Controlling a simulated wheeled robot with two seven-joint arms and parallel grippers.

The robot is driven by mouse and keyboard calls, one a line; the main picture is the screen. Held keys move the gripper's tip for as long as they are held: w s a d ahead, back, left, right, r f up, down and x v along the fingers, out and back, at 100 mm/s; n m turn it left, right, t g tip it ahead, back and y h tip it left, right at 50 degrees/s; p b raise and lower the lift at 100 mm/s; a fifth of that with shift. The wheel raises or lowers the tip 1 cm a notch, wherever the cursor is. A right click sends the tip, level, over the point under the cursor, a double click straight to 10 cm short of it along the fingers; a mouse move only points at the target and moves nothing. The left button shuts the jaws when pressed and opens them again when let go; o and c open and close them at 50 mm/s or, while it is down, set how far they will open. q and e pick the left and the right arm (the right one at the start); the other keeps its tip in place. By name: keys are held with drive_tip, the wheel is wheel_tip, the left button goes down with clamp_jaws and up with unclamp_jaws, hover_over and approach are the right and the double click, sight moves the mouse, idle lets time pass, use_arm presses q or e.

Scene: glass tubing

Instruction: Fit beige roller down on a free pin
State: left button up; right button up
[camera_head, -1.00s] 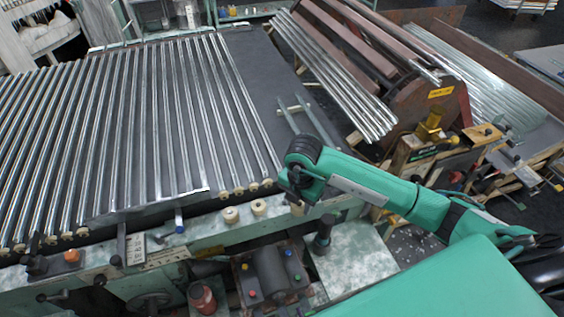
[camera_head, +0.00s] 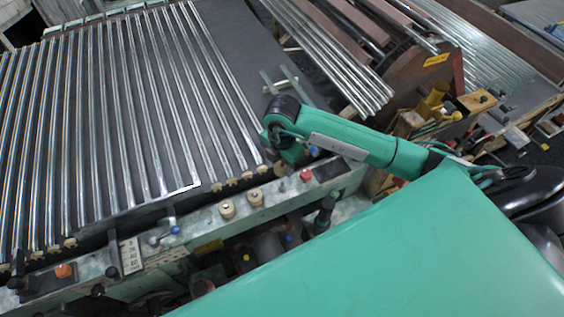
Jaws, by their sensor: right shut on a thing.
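My right gripper (camera_head: 281,161) points down over the front rail, beside the right end of the row of glass tubes. It is shut on a small beige roller (camera_head: 280,169), which is mostly hidden under the fingers. Two other beige rollers stand upright on the rail to the left of it, one nearer (camera_head: 255,197) and one farther (camera_head: 227,208). I cannot make out a bare pin; the gripper hides the rail beneath it. My left gripper is not in view.
Long glass tubes (camera_head: 140,110) lie on the dark bed, their ends close to the gripper on beige rollers. A red button (camera_head: 305,175) and a blue knob (camera_head: 313,151) stand right of the gripper.

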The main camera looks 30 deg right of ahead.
sight(282, 183)
drive_tip(key=shift+s+f+b, duration=0.15)
drive_tip(key=shift+f+b, duration=0.85)
drive_tip(key=shift+f, duration=0.3)
wheel_tip(282, 183, down, 2)
drive_tip(key=shift+f+b, duration=0.2)
drive_tip(key=shift+b, duration=0.65)
drive_tip(key=shift+f, duration=0.3)
drive_tip(key=shift+f+b, duration=0.15)
drive_tip(key=shift+b, duration=0.3)
drive_tip(key=shift+f+b, duration=1.65)
drive_tip(key=shift+f, duration=0.6)
drive_tip(key=o, duration=1)
drive_tip(key=shift+o, duration=0.2)
drive_tip(key=shift+r, duration=0.15)
drive_tip(key=shift+r, duration=0.1)
